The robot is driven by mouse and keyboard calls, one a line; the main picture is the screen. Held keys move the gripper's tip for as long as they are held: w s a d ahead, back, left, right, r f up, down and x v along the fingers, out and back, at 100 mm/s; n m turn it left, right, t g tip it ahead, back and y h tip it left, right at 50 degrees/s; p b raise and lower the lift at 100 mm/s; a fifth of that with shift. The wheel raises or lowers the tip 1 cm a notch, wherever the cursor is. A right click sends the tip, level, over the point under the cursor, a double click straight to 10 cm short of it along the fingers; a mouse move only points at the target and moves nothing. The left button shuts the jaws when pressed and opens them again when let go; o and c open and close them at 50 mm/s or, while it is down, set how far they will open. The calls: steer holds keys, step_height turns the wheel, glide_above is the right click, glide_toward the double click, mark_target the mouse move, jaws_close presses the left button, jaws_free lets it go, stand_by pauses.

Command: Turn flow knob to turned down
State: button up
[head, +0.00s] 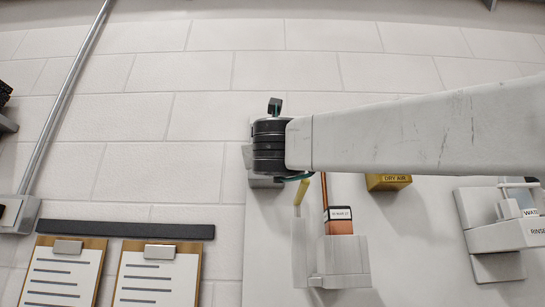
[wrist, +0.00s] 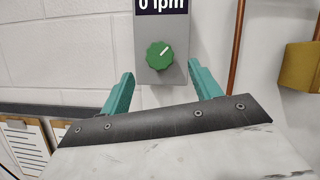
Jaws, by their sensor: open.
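The flow knob (wrist: 159,56) is a round green scalloped knob with a white mark near its upper right, on a grey box (wrist: 153,78) below a dark "0 lpm" display (wrist: 161,4) in the wrist view. My gripper (wrist: 159,80) shows two teal fingers spread wide, one on each side of the knob, apart from it and empty. In the head view my arm's dark wrist joint hides the knob, and only a bit of teal gripper (head: 297,177) shows.
A copper pipe (wrist: 237,42) runs right of the box. A yellow "DRY AIR" block (head: 388,182) is farther right, with a rinse fixture (head: 505,233) beyond. Clipboards (head: 62,270) hang at lower left under a dark strip (head: 125,229). A metal pole (head: 68,90) stands left.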

steer(key=x, duration=0.6)
steer(key=shift+f, duration=0.1)
steer(key=c, duration=1)
